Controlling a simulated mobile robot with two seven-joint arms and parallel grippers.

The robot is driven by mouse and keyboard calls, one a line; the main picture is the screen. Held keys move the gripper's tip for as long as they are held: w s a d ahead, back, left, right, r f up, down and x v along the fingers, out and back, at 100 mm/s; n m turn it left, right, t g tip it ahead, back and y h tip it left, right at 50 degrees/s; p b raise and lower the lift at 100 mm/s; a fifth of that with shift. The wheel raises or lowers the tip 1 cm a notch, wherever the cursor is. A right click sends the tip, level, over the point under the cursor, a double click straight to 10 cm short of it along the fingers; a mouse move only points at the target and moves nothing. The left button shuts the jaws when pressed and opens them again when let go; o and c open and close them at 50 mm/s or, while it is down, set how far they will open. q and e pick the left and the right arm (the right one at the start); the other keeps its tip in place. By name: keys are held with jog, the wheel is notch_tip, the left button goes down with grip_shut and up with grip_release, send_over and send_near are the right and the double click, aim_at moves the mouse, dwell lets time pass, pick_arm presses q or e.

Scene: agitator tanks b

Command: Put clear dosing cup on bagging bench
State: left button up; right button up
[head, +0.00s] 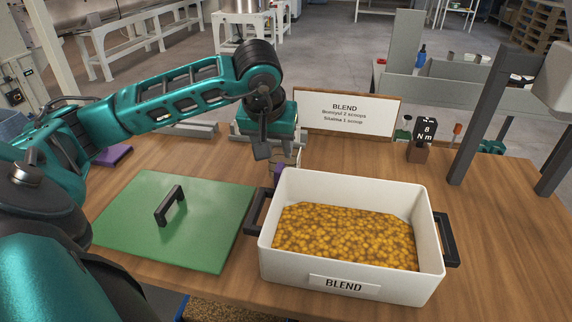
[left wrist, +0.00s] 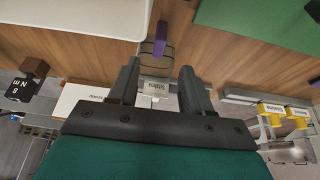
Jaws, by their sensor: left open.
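My left gripper (head: 277,152) reaches over the wooden table behind the white BLEND tub (head: 350,283). It also shows in the left wrist view (left wrist: 158,74), with its two fingers apart and nothing held between them. Just past the fingertips is a small vessel with a purple handle (left wrist: 161,36), which may be the clear dosing cup. A pale label is visible beside it. In the head view the vessel is mostly hidden by the gripper and the tub, and only its purple handle (head: 278,172) shows clearly. I cannot tell which bench is the bagging bench. My right gripper is out of view.
The open tub holds orange-brown pieces. A green lid with a black handle (head: 168,205) lies left of it. A BLEND sign (head: 346,112) and an 8 Nm block (head: 424,133) stand behind. Grey posts rise at right. White benches (head: 130,40) stand across the floor.

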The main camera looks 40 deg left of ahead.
aim_at(278, 169)
pick_arm(q)
jog(key=x, duration=0.8)
jog(key=shift+w+f, duration=0.15)
jog(key=shift+f, duration=0.1)
grip_shut()
